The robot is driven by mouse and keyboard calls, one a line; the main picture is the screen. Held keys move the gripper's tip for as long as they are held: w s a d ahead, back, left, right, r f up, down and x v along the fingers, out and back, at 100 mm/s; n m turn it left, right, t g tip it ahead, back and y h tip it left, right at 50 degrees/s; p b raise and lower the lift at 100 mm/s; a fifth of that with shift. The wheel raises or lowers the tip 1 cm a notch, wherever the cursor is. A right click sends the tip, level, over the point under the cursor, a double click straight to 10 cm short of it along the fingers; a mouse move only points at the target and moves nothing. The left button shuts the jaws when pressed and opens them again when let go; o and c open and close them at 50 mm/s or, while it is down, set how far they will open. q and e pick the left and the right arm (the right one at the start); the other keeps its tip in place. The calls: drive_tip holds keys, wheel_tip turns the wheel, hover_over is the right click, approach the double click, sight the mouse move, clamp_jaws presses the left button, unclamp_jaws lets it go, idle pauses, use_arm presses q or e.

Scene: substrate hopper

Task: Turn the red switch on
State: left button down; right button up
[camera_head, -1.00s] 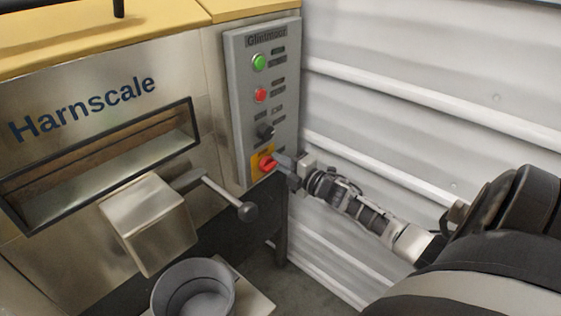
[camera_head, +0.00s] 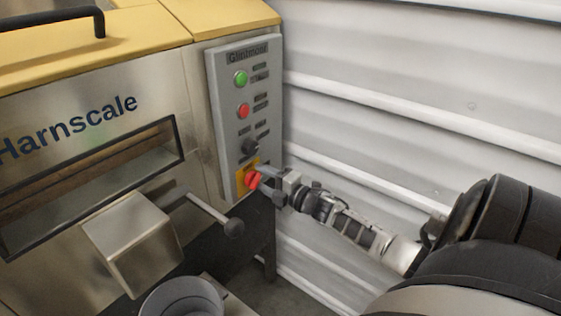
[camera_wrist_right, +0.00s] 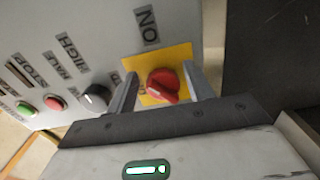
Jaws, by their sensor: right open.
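The red switch (camera_head: 253,179) is a rotary knob on a yellow plate (camera_head: 241,184) at the bottom of the grey control panel (camera_head: 225,130). In the right wrist view the red switch (camera_wrist_right: 163,85) sits between the two fingers of my right gripper (camera_wrist_right: 160,88). An "ON" label (camera_wrist_right: 147,25) stands beside the yellow plate. My right gripper (camera_head: 264,178) is open around the knob, with gaps showing on either side. Its fingers partly hide the switch in the head view. My left gripper is not in view.
Above the switch sit a black knob (camera_head: 250,147), a red button (camera_head: 243,111) and a green button (camera_head: 240,78). A grey bucket (camera_head: 180,302) stands below. A white ribbed wall (camera_head: 420,110) is at right.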

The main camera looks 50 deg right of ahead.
use_arm(q)
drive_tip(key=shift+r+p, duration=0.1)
drive_tip(key=shift+p, duration=0.35)
use_arm(e)
drive_tip(key=s+d, duration=0.1)
drive_tip(key=s, duration=1.4)
drive_tip(key=shift+s, duration=0.25)
drive_tip(key=shift+o, duration=0.3)
drive_tip(key=shift+d, duration=0.1)
